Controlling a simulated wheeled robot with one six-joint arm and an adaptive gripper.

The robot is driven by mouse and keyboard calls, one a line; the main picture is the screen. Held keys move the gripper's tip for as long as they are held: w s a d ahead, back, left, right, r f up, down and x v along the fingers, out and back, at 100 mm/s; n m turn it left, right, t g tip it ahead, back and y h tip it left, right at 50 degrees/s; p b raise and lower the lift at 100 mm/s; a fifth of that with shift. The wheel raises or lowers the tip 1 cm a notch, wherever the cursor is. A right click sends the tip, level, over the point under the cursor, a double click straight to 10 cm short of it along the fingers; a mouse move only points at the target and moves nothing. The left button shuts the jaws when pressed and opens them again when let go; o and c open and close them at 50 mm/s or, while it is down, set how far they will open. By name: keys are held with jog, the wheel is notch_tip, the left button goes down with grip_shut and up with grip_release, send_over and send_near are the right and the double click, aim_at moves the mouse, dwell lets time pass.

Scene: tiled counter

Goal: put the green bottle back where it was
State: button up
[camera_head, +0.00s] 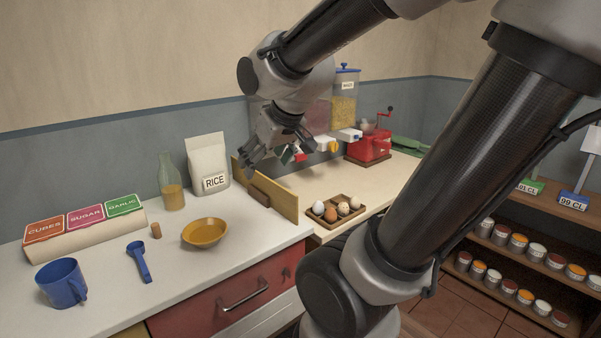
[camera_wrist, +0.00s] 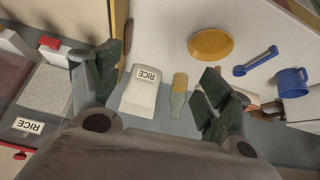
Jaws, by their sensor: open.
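The green bottle (camera_head: 172,184) is pale green glass with amber contents in its lower part. It stands upright on the white counter (camera_head: 120,295), near the back wall and left of the rice bag (camera_head: 209,165). In the wrist view the bottle (camera_wrist: 179,97) shows between my fingers in the picture, beside the rice bag (camera_wrist: 142,90). My gripper (camera_head: 276,150) is open and empty. It hangs in the air to the right of the rice bag, over the area of the wooden divider, apart from the bottle.
A yellow bowl (camera_head: 205,233), a small cork (camera_head: 156,230), a blue scoop (camera_head: 139,261), a blue mug (camera_head: 62,283) and a labelled box rack (camera_head: 85,229) share the counter. Right of the wooden divider (camera_head: 267,190) are an egg tray (camera_head: 336,212), dispensers (camera_head: 343,98) and a red grinder (camera_head: 368,147).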

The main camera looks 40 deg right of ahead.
jog(key=s+g, duration=0.2)
jog(key=s, duration=0.9)
jog(key=shift+s+d+r+m+g, duration=0.25)
jog(key=shift+s+r+m+g, duration=0.05)
jog(key=shift+s+r, duration=0.1)
